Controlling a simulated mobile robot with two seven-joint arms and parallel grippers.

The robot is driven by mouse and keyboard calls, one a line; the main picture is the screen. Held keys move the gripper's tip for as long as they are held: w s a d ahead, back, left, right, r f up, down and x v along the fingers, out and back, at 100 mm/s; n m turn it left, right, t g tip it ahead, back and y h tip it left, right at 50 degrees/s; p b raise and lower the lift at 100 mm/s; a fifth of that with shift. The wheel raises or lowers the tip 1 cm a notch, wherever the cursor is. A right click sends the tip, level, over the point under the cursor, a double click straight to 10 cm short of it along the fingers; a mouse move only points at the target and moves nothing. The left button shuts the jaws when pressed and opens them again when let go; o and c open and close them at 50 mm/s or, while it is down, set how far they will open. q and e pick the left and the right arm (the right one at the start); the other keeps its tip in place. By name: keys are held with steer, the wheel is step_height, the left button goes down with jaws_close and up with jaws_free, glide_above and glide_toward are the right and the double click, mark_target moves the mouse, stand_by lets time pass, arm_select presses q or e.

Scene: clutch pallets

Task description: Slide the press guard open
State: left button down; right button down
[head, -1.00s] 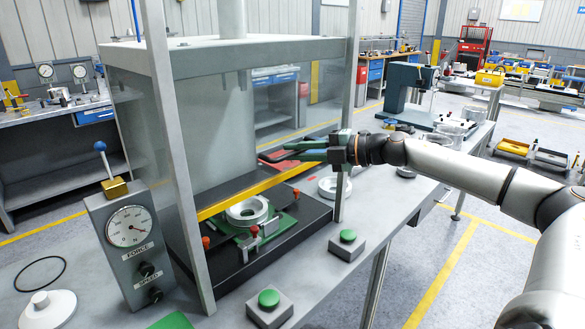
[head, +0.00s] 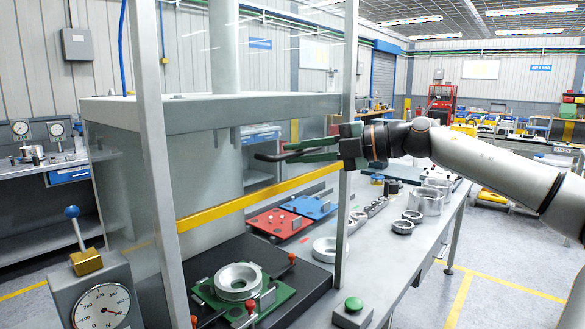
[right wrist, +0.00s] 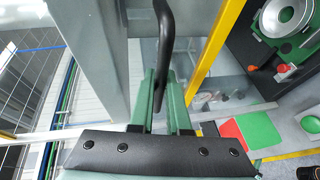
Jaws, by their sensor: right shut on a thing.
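The press guard is a clear panel with a yellow bar (head: 255,200) along its lower edge, between the press frame's two front posts. The bar stands well above the green fixture (head: 262,306) and its silver ring (head: 238,281). My right gripper (head: 300,152) is at the guard's upper right and is shut on a dark handle (head: 268,157). In the right wrist view the handle (right wrist: 165,45) runs between the green fingers (right wrist: 165,105), and the yellow bar (right wrist: 214,45) shows beside it. My left gripper is not in view.
A control box with a force dial (head: 101,308) and blue-knobbed lever stands at the front left. A green button (head: 353,305) sits at the bench front. Red (head: 280,222) and blue (head: 311,206) plates and several metal rings lie behind and right of the press.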

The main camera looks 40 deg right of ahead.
steer(key=shift+r, duration=0.2)
steer(key=c, duration=0.9)
jaws_free()
steer(key=shift+s+d, duration=0.1)
steer(key=shift+s, duration=0.1)
steer(key=b+v, duration=0.4)
steer(key=v, duration=0.8)
